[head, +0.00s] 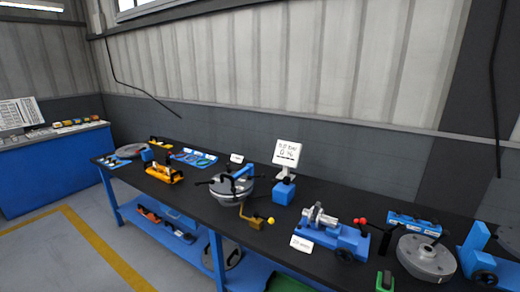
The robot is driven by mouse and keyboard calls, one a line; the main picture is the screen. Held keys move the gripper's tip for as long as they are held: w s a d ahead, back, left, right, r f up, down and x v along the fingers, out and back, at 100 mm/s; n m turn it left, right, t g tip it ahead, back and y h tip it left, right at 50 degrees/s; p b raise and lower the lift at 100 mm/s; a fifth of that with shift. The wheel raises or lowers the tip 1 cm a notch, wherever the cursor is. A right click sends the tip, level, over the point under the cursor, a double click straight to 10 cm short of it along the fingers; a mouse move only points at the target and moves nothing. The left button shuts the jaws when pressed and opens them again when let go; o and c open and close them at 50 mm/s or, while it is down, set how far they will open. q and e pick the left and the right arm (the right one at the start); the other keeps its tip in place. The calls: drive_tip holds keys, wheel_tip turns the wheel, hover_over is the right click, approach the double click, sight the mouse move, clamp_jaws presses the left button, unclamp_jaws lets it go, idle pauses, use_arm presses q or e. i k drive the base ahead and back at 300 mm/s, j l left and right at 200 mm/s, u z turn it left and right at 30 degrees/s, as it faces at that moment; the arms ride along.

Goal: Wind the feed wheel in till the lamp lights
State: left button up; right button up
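A blue machine (328,236) with a silver spindle (318,214) stands on the right half of the bench, with a white label at its front. A dark handwheel (345,255) sits at its front right. A second dark wheel (485,277) is on a blue upright fixture (476,248) at the far right. I cannot tell which is the feed wheel. A small green and black box (384,281) stands near the front edge. No lit lamp can be made out, and I cannot tell which part is the lamp. Neither of my grippers is in view.
The long black bench top (275,228) is crowded. A grey flanged shell (232,187) with a blue clamp sits mid-bench, and another grey flanged part (426,257) is at right. A white sign (286,153) stands on a blue block. Yellow-lined floor lies left; a blue cabinet (50,165) stands beyond.

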sight(343, 255)
drive_tip(key=i+z, duration=0.2)
drive_tip(key=z, duration=0.2)
drive_tip(key=i+z, duration=0.2)
drive_tip(key=z, duration=0.2)
drive_tip(key=i+z, duration=0.2)
drive_tip(key=z, duration=0.2)
drive_tip(key=i+j+z, duration=0.15)
drive_tip(key=z, duration=0.25)
